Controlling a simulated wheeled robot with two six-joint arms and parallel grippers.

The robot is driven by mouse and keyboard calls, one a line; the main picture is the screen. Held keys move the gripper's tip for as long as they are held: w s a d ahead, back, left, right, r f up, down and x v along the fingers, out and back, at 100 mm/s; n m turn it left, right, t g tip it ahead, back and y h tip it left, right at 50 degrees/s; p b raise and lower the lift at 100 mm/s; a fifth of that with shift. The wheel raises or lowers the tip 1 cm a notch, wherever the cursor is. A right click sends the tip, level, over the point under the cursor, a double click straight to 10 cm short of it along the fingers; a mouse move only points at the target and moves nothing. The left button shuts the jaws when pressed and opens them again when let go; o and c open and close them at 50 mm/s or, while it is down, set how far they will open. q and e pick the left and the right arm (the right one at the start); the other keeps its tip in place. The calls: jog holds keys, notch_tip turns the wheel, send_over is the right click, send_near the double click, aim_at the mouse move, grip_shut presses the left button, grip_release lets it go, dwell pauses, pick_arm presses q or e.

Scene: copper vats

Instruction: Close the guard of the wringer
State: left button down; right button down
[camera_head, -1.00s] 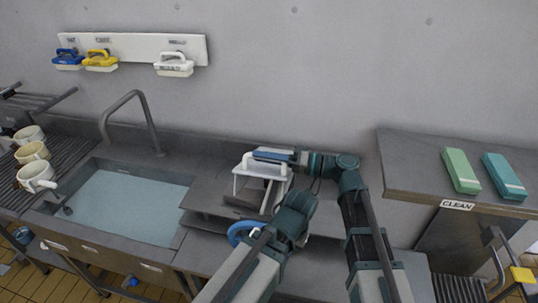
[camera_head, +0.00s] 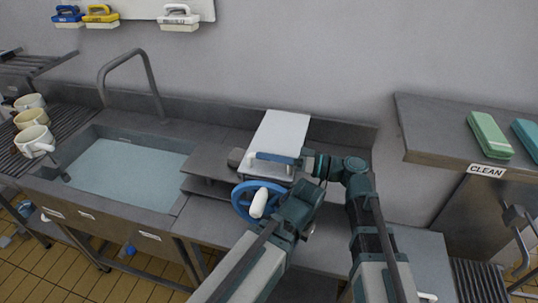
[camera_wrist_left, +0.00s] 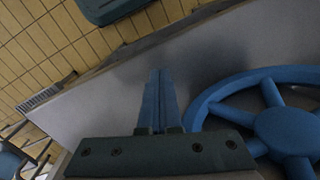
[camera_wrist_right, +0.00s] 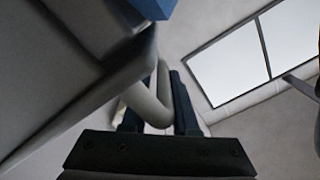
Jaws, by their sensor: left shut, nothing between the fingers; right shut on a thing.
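The wringer's white guard (camera_head: 281,130) lies nearly flat over the wringer on the counter right of the sink. Whether it is fully seated I cannot tell. My right gripper (camera_head: 270,157) is shut on the guard's pale handle at its front edge; the handle (camera_wrist_right: 150,100) also shows between the fingers in the right wrist view. The wringer's blue handwheel (camera_head: 239,201) with a white knob is in front, and it also shows in the left wrist view (camera_wrist_left: 288,130). My left gripper (camera_wrist_left: 158,95) is shut and empty beside the wheel; its fingertips are hard to make out in the head view.
The water-filled sink (camera_head: 125,170) with its tap (camera_head: 152,82) is at left, with several mugs (camera_head: 34,140) beyond. At right is a shelf marked CLEAN (camera_head: 430,145) bearing green blocks (camera_head: 490,135). Brushes (camera_head: 179,18) hang on the wall. My forearms cover the counter front.

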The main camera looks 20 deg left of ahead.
jog(key=shift+s+f, duration=0.4)
jog(key=shift+s, duration=0.1)
jog(key=c, duration=0.8)
grip_release()
jog(key=shift+w+r, duration=0.15)
jog(key=shift+w, duration=0.05)
jog(key=shift+d, duration=0.25)
jog(key=d, duration=1.3)
jog(key=shift+d, duration=0.2)
